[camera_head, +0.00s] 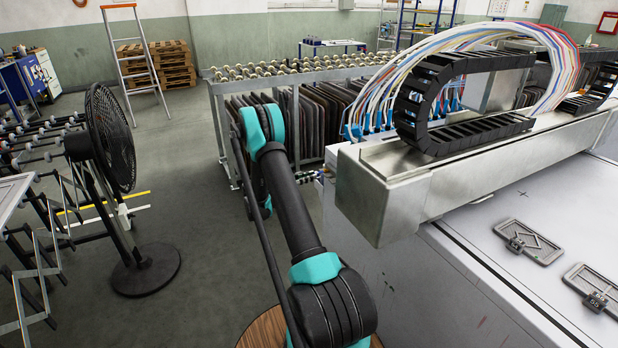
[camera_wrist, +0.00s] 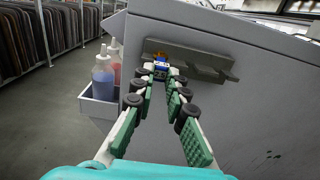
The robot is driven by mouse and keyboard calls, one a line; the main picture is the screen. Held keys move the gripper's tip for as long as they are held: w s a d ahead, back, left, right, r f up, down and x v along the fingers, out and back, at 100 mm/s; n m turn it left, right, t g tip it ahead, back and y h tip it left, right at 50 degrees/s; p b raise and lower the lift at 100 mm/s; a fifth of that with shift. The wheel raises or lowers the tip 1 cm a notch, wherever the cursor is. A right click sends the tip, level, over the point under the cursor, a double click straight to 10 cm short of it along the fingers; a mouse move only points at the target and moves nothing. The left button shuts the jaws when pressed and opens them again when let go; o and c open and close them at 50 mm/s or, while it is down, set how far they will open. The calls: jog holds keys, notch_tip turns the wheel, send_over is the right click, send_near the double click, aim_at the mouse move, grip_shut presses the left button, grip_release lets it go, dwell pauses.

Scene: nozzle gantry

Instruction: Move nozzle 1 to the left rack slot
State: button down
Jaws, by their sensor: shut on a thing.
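In the wrist view, my gripper (camera_wrist: 160,77) is shut on a small nozzle (camera_wrist: 160,65) with blue and white sides and an orange top. The nozzle is at the far end of the fingers, at the left part of a grey metal rack (camera_wrist: 208,72) on the side of the grey machine. I cannot tell whether the nozzle touches the rack or sits in a slot. The fingertips hide its lower part. In the head view, my arm reaches forward past the machine's left end. I cannot make out the nozzle or rack there.
The machine (camera_head: 400,262) fills the right of the head view. A black fan (camera_head: 112,140) stands left, with open floor between.

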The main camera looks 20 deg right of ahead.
jog(key=c, duration=1.5)
grip_release()
jog(key=shift+o, duration=0.2)
